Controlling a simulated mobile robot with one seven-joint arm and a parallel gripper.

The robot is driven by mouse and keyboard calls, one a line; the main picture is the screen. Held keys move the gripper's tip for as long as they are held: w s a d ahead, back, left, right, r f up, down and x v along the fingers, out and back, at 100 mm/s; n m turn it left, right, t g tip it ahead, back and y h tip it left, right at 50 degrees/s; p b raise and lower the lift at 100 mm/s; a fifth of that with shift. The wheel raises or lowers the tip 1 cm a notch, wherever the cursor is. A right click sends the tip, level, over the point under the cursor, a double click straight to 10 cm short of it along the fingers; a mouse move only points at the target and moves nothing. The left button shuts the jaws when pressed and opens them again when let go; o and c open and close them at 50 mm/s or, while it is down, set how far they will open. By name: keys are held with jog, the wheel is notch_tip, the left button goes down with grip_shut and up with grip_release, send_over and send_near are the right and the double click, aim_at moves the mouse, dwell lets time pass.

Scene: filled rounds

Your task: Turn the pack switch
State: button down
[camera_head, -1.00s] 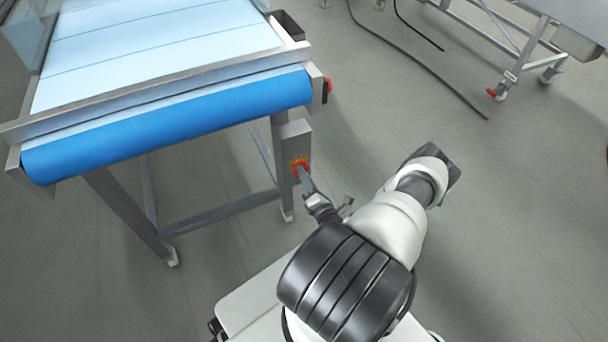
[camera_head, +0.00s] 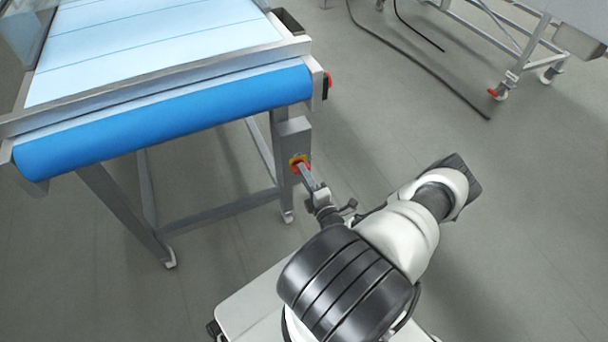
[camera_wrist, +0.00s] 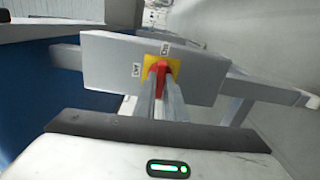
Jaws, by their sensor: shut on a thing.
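The pack switch (camera_wrist: 159,66) is a red rotary handle on a yellow plate, on the face of a grey box (camera_wrist: 110,62) in the wrist view. Small ON and OFF labels sit around it, and the picture is tilted. In the head view the switch (camera_head: 299,161) shows red and yellow on the box below the conveyor's right corner. My gripper (camera_wrist: 160,92) is shut on the red handle, its two fingers on either side of it. In the head view my gripper (camera_head: 304,174) reaches the switch from the lower right. The fingers partly hide the handle.
The conveyor (camera_head: 160,60) with a pale belt and blue end roller (camera_head: 170,120) stands above and left of the switch. A red button (camera_head: 327,82) is at its corner. Cables (camera_head: 425,70) lie on the floor at upper right, near a wheeled frame (camera_head: 510,75). Floor right of the switch is clear.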

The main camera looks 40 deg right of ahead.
jog(key=shift+m, duration=0.3)
jog(key=c, duration=1.8)
grip_release()
